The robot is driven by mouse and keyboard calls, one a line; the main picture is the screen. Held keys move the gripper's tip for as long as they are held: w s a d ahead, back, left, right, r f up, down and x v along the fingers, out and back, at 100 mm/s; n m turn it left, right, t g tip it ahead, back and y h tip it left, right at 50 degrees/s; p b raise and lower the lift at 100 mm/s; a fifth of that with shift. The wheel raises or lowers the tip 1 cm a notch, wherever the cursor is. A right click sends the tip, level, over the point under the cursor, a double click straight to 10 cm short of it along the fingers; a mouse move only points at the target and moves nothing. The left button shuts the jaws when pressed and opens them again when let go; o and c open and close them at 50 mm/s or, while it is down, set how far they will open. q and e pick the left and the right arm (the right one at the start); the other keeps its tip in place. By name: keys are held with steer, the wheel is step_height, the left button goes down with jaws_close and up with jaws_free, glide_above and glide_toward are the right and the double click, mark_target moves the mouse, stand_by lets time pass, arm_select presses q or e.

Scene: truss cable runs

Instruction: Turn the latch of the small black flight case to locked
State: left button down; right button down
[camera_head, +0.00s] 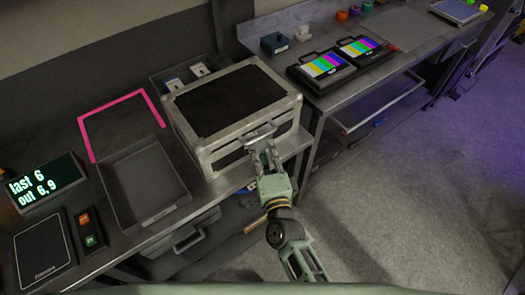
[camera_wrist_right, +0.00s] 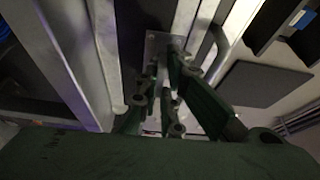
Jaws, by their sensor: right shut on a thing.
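The small black flight case (camera_head: 225,97) with silver metal edges sits on the grey bench, its lid down. Its latch (camera_head: 259,132) is on the front face, a pale metal plate near the lid edge. My right gripper (camera_head: 264,147) is at the front of the case, shut on the latch. In the right wrist view the gripper (camera_wrist_right: 170,98) has its fingers close together over the metal latch plate (camera_wrist_right: 158,48); the fingers hide part of the latch, so its exact angle is unclear. My left gripper is not in view.
Left of the case are an empty grey tray (camera_head: 143,184), a pink outline (camera_head: 84,131) and a lit display (camera_head: 45,184). Right are two cases with colour-bar screens (camera_head: 322,66) on another bench. Open floor (camera_head: 390,190) lies at the right.

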steer(key=n+b, duration=0.2)
steer(key=f+n+t+y+b, duration=0.1)
steer(key=n+b, duration=0.1)
steer(key=shift+n, duration=0.3)
steer(key=n+y+b, duration=0.1)
steer(key=n+b, duration=0.1)
steer(key=n, duration=0.1)
steer(key=n+t+y+b, duration=0.1)
steer(key=n+b, duration=0.1)
steer(key=n, duration=0.1)
steer(key=shift+n+y, duration=0.3)
steer(key=n+y+b, duration=0.2)
steer(key=n, duration=0.2)
steer(key=shift+w+d+n, duration=0.1)
steer(key=shift+d+n, duration=0.05)
steer(key=shift+n, duration=0.25)
steer(key=shift+n+g+y+b, duration=0.35)
steer(key=shift+n+y, duration=0.45)
steer(key=shift+n, duration=0.65)
steer(key=shift+n+g+y+b, duration=0.35)
steer(key=shift+n+y, duration=0.45)
steer(key=shift+n, duration=0.95)
steer(key=c, duration=1.9)
jaws_free()
steer(key=shift+d+r, duration=0.1)
steer(key=shift+r, duration=0.05)
steer(key=v, duration=1.2)
steer(key=shift+w, duration=0.1)
